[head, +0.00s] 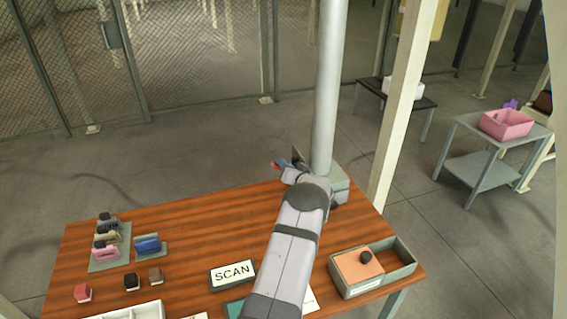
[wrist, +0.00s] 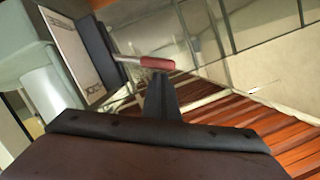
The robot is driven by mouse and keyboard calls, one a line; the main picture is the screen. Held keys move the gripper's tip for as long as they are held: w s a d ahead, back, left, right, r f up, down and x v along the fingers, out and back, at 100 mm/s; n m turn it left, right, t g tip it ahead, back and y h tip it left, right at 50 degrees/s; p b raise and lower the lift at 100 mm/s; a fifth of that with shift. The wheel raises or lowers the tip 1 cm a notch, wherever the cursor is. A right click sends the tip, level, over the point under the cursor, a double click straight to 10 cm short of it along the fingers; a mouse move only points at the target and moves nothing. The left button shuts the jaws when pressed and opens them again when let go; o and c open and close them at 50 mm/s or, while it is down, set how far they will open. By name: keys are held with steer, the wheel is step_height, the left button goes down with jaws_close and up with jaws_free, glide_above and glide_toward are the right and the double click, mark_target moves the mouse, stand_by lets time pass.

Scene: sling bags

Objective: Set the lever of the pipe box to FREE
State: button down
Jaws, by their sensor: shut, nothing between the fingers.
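The pipe box (head: 339,186) is a grey-green box at the foot of the tall pale pipe, by the far edge of the table. In the wrist view its dark-framed panel (wrist: 70,45) is tilted, with lettering too small and slanted to read. The lever (wrist: 157,63) has a metal shaft and a red grip, sticking out to the right from the panel. Its red end also shows in the head view (head: 279,165). My gripper (wrist: 160,82) is shut and empty, its fingertips just below the red grip in the picture; I cannot tell whether they touch.
The wooden table (head: 200,240) holds small bags on stands at the left, a SCAN sign (head: 233,273) at the front and a grey tray (head: 405,262) at the right. The vertical pipe (head: 328,90) stands right behind my wrist. A mesh fence (head: 180,50) is farther back.

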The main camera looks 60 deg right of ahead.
stand_by(0.4)
steer(key=shift+w+a+f+n+b, duration=0.2)
steer(key=shift+n+b, duration=0.1)
steer(key=shift+b, duration=0.15)
steer(key=shift+a+f+b, duration=0.15)
steer(key=shift+f+b, duration=0.1)
steer(key=shift+b, duration=0.05)
steer(key=shift+w+a+f+n+b, duration=0.25)
steer(key=shift+f+n+b, duration=0.3)
steer(key=shift+b, duration=0.35)
step_height(320, 180, down, 8)
steer(key=w+a+n+g+h+b, duration=0.1)
steer(key=n+b, duration=0.6)
steer(key=b, duration=1.1)
steer(key=shift+w+g+h+b, duration=0.15)
steer(key=shift+g+h+b, duration=0.2)
steer(key=shift+g+h, duration=0.4)
